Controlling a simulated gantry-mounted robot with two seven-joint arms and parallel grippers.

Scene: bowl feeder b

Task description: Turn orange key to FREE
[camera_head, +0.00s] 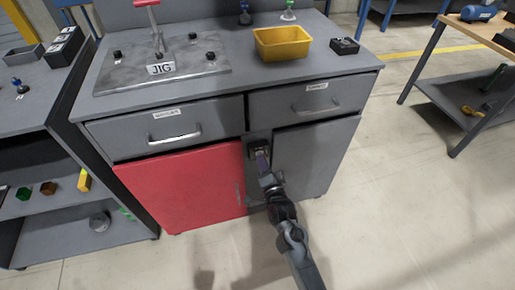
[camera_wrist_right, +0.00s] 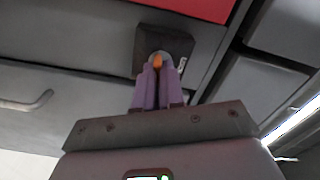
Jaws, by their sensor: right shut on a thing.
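The orange key (camera_wrist_right: 157,61) shows in the right wrist view between the fingertips of my right gripper (camera_wrist_right: 154,72). The key sits in a round light lock on a dark square plate (camera_wrist_right: 139,48); part of a white label (camera_wrist_right: 182,63) shows beside it, mostly hidden and too small to read. In the head view my right gripper (camera_head: 262,156) reaches the dark lock plate (camera_head: 256,142) on the cabinet front, between the red door and the grey door. Its purple fingers are shut on the key. My left gripper is not in view.
The red door (camera_head: 185,188) and grey door (camera_head: 318,155) are closed, with two drawers (camera_head: 165,128) above. On the bench top stand a yellow bin (camera_head: 283,43) and the JIG plate (camera_head: 120,77). Open floor (camera_head: 410,200) lies to the right.

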